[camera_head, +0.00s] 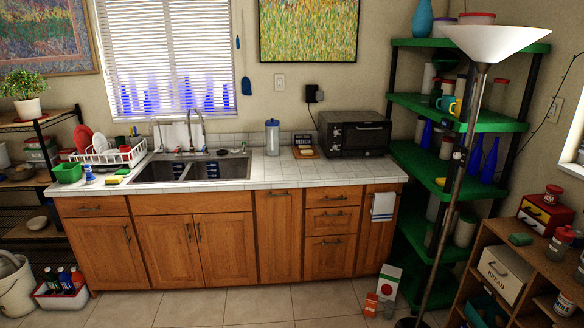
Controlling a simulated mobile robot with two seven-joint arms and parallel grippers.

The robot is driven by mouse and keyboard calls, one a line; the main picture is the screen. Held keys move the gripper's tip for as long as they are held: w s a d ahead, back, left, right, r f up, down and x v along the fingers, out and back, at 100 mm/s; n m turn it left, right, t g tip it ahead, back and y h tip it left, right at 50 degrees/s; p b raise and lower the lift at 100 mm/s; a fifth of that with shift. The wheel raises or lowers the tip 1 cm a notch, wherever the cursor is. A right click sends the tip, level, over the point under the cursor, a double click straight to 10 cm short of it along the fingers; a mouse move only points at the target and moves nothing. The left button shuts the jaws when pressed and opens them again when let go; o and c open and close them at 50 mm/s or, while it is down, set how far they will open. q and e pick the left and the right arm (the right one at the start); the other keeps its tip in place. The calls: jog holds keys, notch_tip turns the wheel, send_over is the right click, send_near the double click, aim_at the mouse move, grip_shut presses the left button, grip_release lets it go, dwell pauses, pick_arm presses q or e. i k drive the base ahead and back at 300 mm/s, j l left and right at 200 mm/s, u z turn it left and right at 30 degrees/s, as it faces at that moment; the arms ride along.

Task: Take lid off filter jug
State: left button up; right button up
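A tall, clear, greyish jug with a blue lid stands upright on the white tiled counter, right of the sink; it looks like the filter jug (272,140). Its blue lid (272,122) sits on top of it. The jug is far off and small, so details of the lid's edge and any handle are hard to tell. Neither of my grippers is in view.
The counter (240,179) is clear in front of the jug. A double sink (192,169) lies to its left, a small dark sign (305,141) and toaster oven (353,134) to its right. A floor lamp (458,155) and green shelves (432,174) stand right. Floor before the cabinets is open.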

aim_at(272, 122)
jog(key=i, duration=1.7)
jog(key=i+u, duration=0.2)
jog(key=i, duration=0.3)
jog(key=i+l+u, duration=0.2)
jog(key=i, duration=0.3)
jog(key=i+l+u, duration=0.2)
jog(key=i, duration=0.25)
